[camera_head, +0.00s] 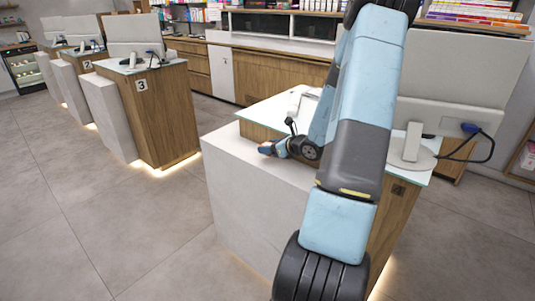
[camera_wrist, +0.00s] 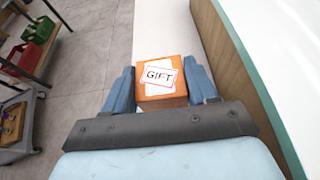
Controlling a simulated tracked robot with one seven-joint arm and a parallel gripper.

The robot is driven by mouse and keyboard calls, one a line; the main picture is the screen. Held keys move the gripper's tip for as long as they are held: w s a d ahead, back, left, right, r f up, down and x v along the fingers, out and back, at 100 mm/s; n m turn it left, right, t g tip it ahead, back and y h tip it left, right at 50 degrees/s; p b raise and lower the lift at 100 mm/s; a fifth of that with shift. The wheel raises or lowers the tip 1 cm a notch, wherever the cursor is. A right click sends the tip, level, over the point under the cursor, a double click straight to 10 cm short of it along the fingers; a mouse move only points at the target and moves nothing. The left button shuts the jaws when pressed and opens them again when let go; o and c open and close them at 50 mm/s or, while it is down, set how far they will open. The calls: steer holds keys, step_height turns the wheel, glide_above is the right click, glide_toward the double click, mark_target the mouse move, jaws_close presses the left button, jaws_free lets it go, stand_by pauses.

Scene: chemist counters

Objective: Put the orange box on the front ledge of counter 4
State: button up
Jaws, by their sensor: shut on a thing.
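The orange box (camera_wrist: 160,98) has a white label reading GIFT and sits between the two blue fingers of my gripper (camera_wrist: 160,82), which is shut on it. In the head view my gripper (camera_head: 269,149) is at the pale front ledge (camera_head: 231,150) of counter 4 (camera_head: 397,207), over its top. The box is too small and covered there to make out clearly. The ledge also shows beyond the box in the wrist view (camera_wrist: 164,30). I cannot tell whether the box touches the ledge.
Counter 4's raised glass top (camera_head: 262,112) borders the ledge and carries a monitor (camera_head: 465,75) and a white handheld device (camera_head: 294,103). Counter 3 (camera_head: 165,115) stands to the left across open floor. In the wrist view, a trolley (camera_wrist: 18,120) and shelf stand at the left.

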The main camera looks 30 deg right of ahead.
step_height(320, 180, down, 3)
steer(key=shift+w+d+r, duration=0.1)
steer(key=shift+f, duration=0.25)
steer(key=shift+f, duration=0.1)
steer(key=o, duration=1.2)
steer(key=shift+c, duration=0.2)
